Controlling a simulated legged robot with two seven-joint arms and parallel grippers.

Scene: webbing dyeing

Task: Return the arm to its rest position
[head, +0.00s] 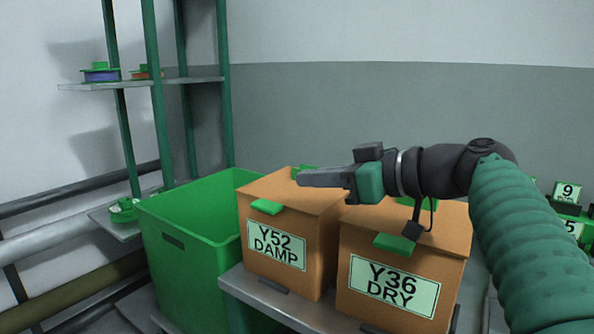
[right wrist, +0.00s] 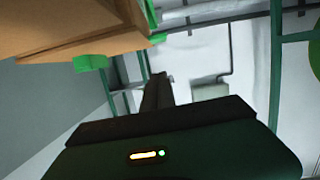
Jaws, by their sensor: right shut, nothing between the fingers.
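My right arm comes in from the right in the head view, in a green ribbed sleeve. My right gripper (head: 302,178) is shut and empty, pointing left above the two orange-brown boxes. In the right wrist view the gripper (right wrist: 157,80) shows as a dark narrow shape at the middle. The box marked Y52 DAMP (head: 320,258) and the box marked Y36 DRY (head: 356,310) stand side by side, lids closed, with green tabs. The gripper and forearm hide part of their tops. My left gripper is not in view.
The boxes stand on a grey metal bench (head: 258,298). An open green bin (head: 190,272) stands left of it. A green-posted shelf rack (head: 190,79) with spools stands behind at left. Green numbered items (head: 567,192) are at the far right. Pipes run along the left wall.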

